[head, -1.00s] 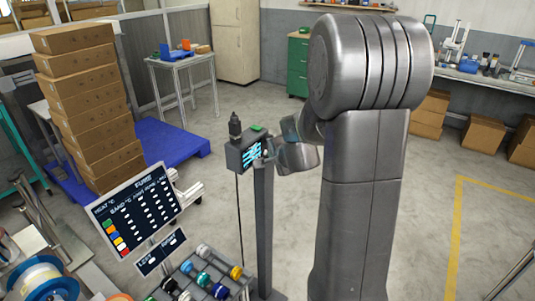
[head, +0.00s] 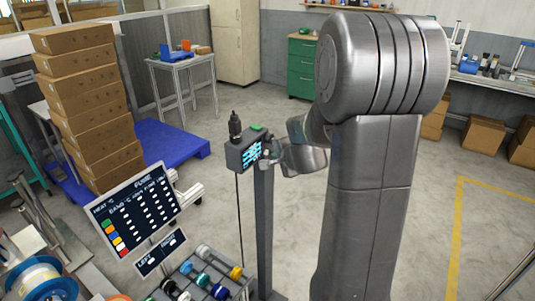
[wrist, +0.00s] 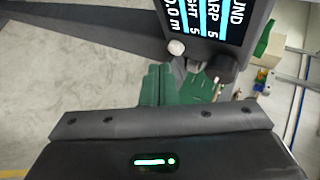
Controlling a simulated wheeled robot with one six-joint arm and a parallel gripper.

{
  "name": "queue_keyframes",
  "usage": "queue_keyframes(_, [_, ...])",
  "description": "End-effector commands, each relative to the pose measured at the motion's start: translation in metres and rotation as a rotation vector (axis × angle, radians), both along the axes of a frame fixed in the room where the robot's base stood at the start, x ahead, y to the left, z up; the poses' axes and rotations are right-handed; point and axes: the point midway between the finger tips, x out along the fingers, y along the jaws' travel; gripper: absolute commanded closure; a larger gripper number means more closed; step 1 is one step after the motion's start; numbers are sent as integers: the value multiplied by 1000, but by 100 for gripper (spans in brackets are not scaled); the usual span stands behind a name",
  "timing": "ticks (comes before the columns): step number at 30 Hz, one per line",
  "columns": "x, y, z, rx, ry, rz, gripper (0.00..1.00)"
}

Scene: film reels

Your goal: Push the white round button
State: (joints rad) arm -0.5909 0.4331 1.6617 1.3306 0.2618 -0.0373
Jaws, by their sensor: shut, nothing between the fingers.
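The white round button (wrist: 177,47) sits beside the lit screen on the grey control box (head: 240,150). In the wrist view it is near the top middle, at the screen's lower edge. In the head view the button is small and hard to separate from my gripper. My gripper (head: 271,158) is shut and empty, just right of the box face and close to the button. Whether it touches the button cannot be told. My gripper's dark housing fills the bottom of the wrist view.
A dark round knob (wrist: 226,66) lies beside the button. A green button (head: 257,127) is on top of the box, which stands on a grey post (head: 263,220). A tilted display panel (head: 137,208) and a rack of coloured reels stand at lower left.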

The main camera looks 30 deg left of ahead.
Motion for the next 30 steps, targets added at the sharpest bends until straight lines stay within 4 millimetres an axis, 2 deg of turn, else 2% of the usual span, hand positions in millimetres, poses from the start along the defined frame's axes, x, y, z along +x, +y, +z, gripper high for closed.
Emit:
queue_keyframes(15, [-3,-46,-1,1,-1,-2,100])
queue_keyframes(30, [-4,-48,0,0,0,0,100])
